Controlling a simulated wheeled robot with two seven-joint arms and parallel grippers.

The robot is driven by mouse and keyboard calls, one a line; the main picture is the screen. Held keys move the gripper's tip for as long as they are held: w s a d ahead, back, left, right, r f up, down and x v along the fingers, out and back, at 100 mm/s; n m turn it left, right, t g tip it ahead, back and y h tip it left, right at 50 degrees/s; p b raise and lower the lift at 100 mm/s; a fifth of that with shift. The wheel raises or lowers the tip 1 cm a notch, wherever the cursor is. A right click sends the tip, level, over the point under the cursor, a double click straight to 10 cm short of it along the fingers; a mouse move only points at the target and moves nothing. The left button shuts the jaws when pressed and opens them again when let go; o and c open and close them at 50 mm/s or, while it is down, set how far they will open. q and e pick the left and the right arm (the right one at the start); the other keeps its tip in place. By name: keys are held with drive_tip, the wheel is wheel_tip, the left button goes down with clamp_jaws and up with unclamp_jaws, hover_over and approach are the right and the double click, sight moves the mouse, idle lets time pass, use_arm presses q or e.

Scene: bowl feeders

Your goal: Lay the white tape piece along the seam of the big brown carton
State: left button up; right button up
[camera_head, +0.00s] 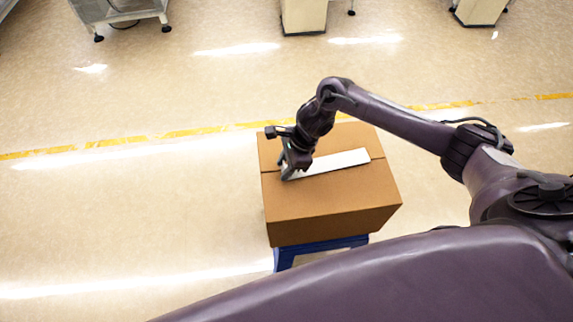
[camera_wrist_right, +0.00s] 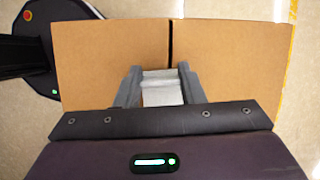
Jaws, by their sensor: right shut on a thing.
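The big brown carton (camera_head: 325,208) stands closed, its top seam running left to right in the head view. In the right wrist view the seam (camera_wrist_right: 170,42) is a dark line beyond my fingers. The white tape piece (camera_head: 335,162) stretches over the carton top, roughly along the seam. My right gripper (camera_head: 290,172) is shut on the tape's left end, and this end also shows between the fingers in the right wrist view (camera_wrist_right: 162,88). I cannot tell whether the tape touches the cardboard. The rest of the tape is hidden in the wrist view. My left gripper is out of view.
The carton rests on a blue stand (camera_head: 318,250). A yellow floor line (camera_head: 190,132) passes behind it. Wheeled machines, such as a beige cabinet (camera_head: 303,15), stand at the back. The floor left of the carton is clear.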

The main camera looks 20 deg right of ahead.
idle(0.7)
drive_tip(key=o, duration=1)
drive_tip(key=shift+o, duration=0.2)
drive_tip(key=b+v, duration=0.1)
drive_tip(key=v, duration=0.6)
drive_tip(key=shift+r, duration=0.3)
drive_tip(key=shift+d, duration=0.1)
